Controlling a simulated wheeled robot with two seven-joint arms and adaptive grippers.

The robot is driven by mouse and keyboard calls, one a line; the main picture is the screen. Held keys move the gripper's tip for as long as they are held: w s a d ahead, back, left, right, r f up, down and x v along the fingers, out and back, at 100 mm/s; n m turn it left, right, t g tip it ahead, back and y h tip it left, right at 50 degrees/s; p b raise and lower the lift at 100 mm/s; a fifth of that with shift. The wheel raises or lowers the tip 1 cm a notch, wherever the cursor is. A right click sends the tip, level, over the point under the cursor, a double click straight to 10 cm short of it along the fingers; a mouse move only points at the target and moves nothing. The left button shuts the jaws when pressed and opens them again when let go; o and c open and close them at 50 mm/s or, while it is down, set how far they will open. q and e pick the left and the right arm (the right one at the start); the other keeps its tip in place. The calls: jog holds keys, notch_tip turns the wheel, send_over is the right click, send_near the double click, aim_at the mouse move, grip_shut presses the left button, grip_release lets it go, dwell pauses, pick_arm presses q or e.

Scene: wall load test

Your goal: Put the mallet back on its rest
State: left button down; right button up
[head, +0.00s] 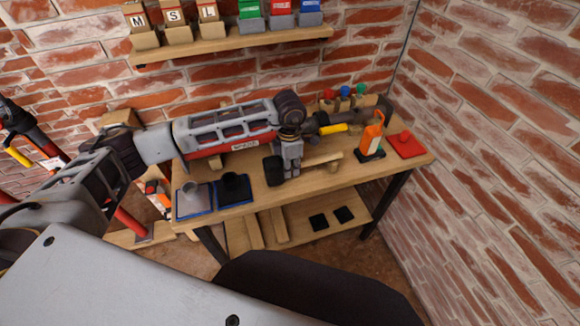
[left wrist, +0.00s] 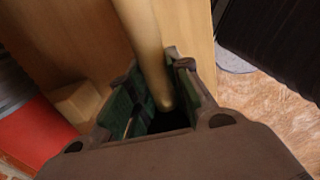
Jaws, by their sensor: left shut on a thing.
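My left gripper (head: 291,165) reaches down over the wooden workbench (head: 305,190) in the head view. In the left wrist view its green-padded fingers (left wrist: 150,110) are shut around a pale wooden rod, the mallet's handle (left wrist: 150,50), near its rounded end. In the head view a light wooden piece (head: 322,159) shows just right of the fingers; it seems to be part of the mallet. A dark rounded piece sits left of the fingers, and I cannot tell what it belongs to. The rest cannot be told apart clearly. My right gripper is out of view.
Blue-edged pads (head: 194,201) lie at the bench's left. An orange tool (head: 372,133) stands on a dark base beside a red pad (head: 406,144) at the right. A wall shelf (head: 230,44) with several boxes is above. Brick walls close off the back and right.

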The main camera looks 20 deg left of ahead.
pick_arm(q)
jog(key=shift+f, duration=0.25)
jog(key=c, duration=1.4)
grip_release()
jog(key=shift+c, duration=0.2)
jog(key=shift+o, duration=1.5)
jog(key=shift+f, duration=0.1)
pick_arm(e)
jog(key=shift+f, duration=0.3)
